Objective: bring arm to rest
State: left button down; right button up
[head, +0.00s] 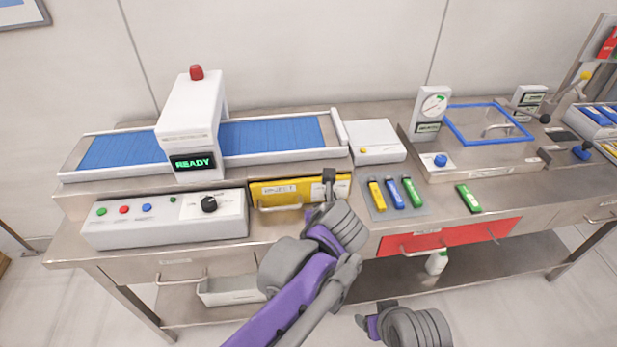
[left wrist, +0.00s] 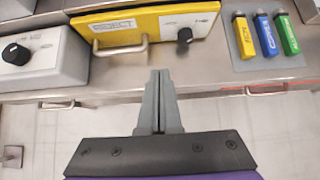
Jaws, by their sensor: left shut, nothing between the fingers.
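My left arm reaches up from the bottom middle of the head view, its wrist in front of the bench edge. My left gripper (left wrist: 160,75) is shut and empty in the left wrist view. Its fingertips show just below the yellow panel (left wrist: 130,25), between the panel's metal handle (left wrist: 120,49) and black knob (left wrist: 184,37).
The steel bench holds a blue conveyor (head: 275,133) with a READY display (head: 193,162), a control box (head: 165,218) and a mat (head: 370,207) with yellow, blue and green sticks. A green stick (head: 468,198) lies right of it. A red drawer (head: 450,238) is below. Floor in front is clear.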

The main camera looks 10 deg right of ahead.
pick_arm(q)
jog(key=shift+w, duration=0.1)
pick_arm(e)
jog(key=shift+w, duration=0.1)
pick_arm(q)
jog(key=s+a+f+n+g, duration=0.1)
jog(key=s+a+n, duration=0.2)
jog(key=a+n, duration=0.3)
jog(key=s+a+f+n+g+p, duration=0.1)
jog(key=s+a+n, duration=0.2)
jog(key=a+n, duration=0.35)
jog(key=s+a+f+n+g, duration=0.1)
jog(key=s+a+f+n, duration=0.15)
jog(key=a+n, duration=0.35)
jog(key=s+a+f+n, duration=0.4)
jog(key=s+a+n, duration=0.3)
jog(key=s+n, duration=0.4)
jog(key=n+p, duration=0.1)
jog(key=n, duration=0.5)
jog(key=shift+s+a+g, duration=0.2)
jog(key=shift+a+g, duration=0.1)
jog(key=shift+a, duration=0.1)
pick_arm(e)
jog(key=shift+w+r, duration=0.2)
jog(key=shift+r, duration=0.4)
jog(key=shift+w+r, duration=0.15)
jog(key=shift+r, duration=0.45)
pick_arm(q)
jog(key=shift+f, duration=0.15)
